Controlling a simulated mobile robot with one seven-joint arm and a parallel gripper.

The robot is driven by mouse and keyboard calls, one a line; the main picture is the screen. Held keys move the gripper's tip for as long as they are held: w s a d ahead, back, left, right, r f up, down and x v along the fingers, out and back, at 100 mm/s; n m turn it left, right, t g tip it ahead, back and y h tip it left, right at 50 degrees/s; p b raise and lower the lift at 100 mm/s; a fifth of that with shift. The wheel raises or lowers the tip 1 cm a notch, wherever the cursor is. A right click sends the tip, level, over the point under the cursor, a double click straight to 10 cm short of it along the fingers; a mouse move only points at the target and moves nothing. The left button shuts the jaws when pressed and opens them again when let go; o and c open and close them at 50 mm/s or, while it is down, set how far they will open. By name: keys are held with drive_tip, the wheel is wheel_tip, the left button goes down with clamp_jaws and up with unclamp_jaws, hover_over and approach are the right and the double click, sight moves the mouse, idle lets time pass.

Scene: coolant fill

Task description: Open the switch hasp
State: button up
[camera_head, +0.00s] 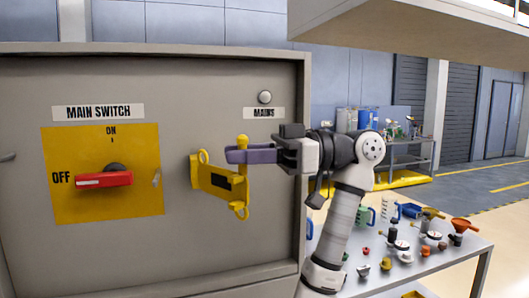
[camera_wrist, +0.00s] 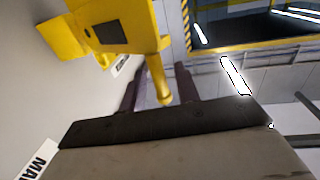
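The yellow switch hasp (camera_head: 214,180) sticks out from the grey cabinet door, right of the yellow switch plate. It has a dark rectangular patch and an upright pin (camera_head: 243,178) at its outer end. My gripper (camera_head: 236,154) reaches in from the right at the upper part of the pin. In the wrist view, the hasp (camera_wrist: 135,25) fills the upper left. Its pin end (camera_wrist: 161,85) sits between the two dark purple fingers of my gripper (camera_wrist: 158,84), with a visible gap on each side. The fingers are open. Contact with the pin cannot be told.
The red switch handle (camera_head: 104,180) lies level beside the OFF label on the yellow plate (camera_head: 70,205). A round button (camera_head: 264,97) sits above the hasp. A table (camera_head: 452,254) with funnels, jugs and small parts stands at the lower right, near my arm.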

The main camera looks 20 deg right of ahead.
drive_tip(key=s+d+b, duration=0.1)
drive_tip(key=d+b, duration=0.1)
drive_tip(key=d, duration=1.1)
drive_tip(key=shift+s+d, duration=0.2)
drive_tip(key=shift+s, duration=0.2)
